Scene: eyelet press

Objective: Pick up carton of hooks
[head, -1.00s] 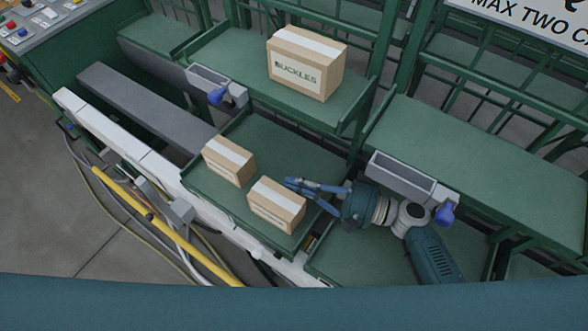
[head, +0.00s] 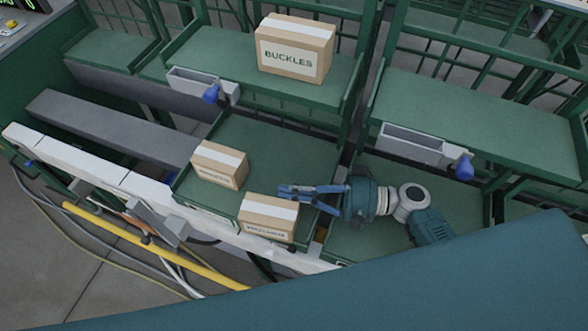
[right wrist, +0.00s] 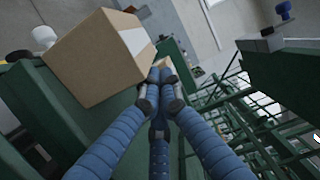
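Two small tan cartons with white tape sit on the green lower tray (head: 262,143): a left carton (head: 219,166) and a right carton (head: 268,218). Their front labels are too small to read, so I cannot tell which holds hooks. My right gripper (head: 282,190) reaches in from the right, its blue fingers at the back edge of the right carton. In the right wrist view a carton (right wrist: 98,58) lies just left of the fingers, and the fingertips (right wrist: 160,80) come together with nothing seen between them. My left gripper is not in view.
A larger carton marked BUCKLES (head: 294,50) stands on the upper green shelf. Grey bins with blue knobs (head: 410,145) sit along the shelf fronts. A white rail (head: 110,178) and a yellow pipe (head: 150,245) run along the front. The right shelf (head: 480,115) is bare.

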